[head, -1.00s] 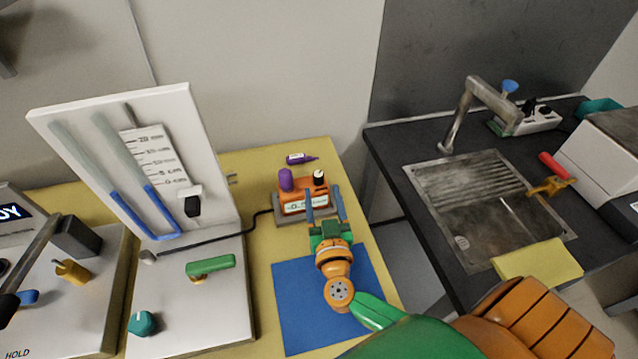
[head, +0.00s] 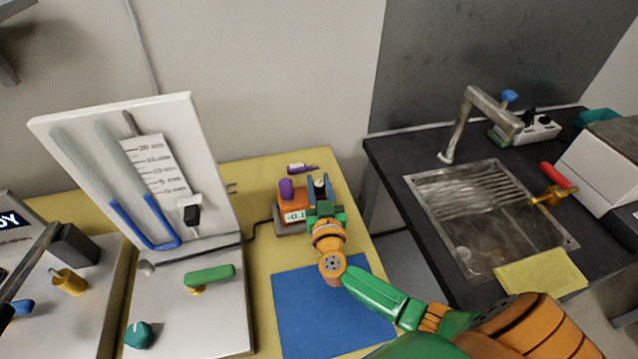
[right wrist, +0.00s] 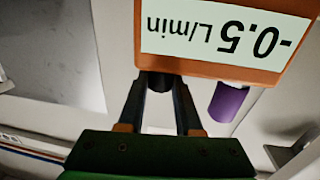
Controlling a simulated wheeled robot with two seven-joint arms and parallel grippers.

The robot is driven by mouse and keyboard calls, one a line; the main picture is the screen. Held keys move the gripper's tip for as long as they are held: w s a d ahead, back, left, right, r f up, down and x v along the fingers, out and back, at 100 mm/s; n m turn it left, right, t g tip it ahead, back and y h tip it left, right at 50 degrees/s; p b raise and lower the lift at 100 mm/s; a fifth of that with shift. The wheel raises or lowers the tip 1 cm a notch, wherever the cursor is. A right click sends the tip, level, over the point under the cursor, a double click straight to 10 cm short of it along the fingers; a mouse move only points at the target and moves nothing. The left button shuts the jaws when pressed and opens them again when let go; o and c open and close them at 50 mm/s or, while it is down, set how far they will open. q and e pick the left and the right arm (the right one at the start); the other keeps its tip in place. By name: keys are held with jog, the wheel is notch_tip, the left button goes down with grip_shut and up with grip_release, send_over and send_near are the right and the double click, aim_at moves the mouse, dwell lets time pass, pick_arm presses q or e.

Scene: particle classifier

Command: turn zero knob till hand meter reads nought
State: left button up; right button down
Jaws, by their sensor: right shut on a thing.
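The orange hand meter (head: 292,196) stands at the back right of the yellow bench. In the right wrist view its screen (right wrist: 225,35) appears upside down and reads -0.5 L/min. My right gripper (head: 320,184) is at the meter's right side, shut on the small black zero knob (right wrist: 160,82), which sits between its fingers. In the head view the fingers hide most of the knob and part of the screen. A purple knob (head: 286,188) stands on the meter's left, apart from the gripper; it also shows in the wrist view (right wrist: 228,103). My left gripper is not in view.
A white manometer board (head: 180,110) with blue-filled tubes stands left, its black cable (head: 210,248) running to the meter. A purple marker (head: 303,168) lies behind the meter. A blue mat (head: 320,315) lies in front, clear. A dark sink counter (head: 400,165) is right.

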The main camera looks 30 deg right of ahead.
aim_at(318, 189)
jog(key=shift+r+m+g+h+p, duration=0.15)
jog(key=shift+m+g+h+p, duration=0.35)
jog(key=shift+h, duration=0.4)
jog(key=shift+f+m+g+h, duration=0.2)
jog(key=shift+m+g+h, duration=0.4)
jog(key=shift+m+h, duration=0.5)
jog(key=c, duration=0.6)
grip_release()
jog(key=v, duration=0.7)
jog(key=shift+s, duration=0.1)
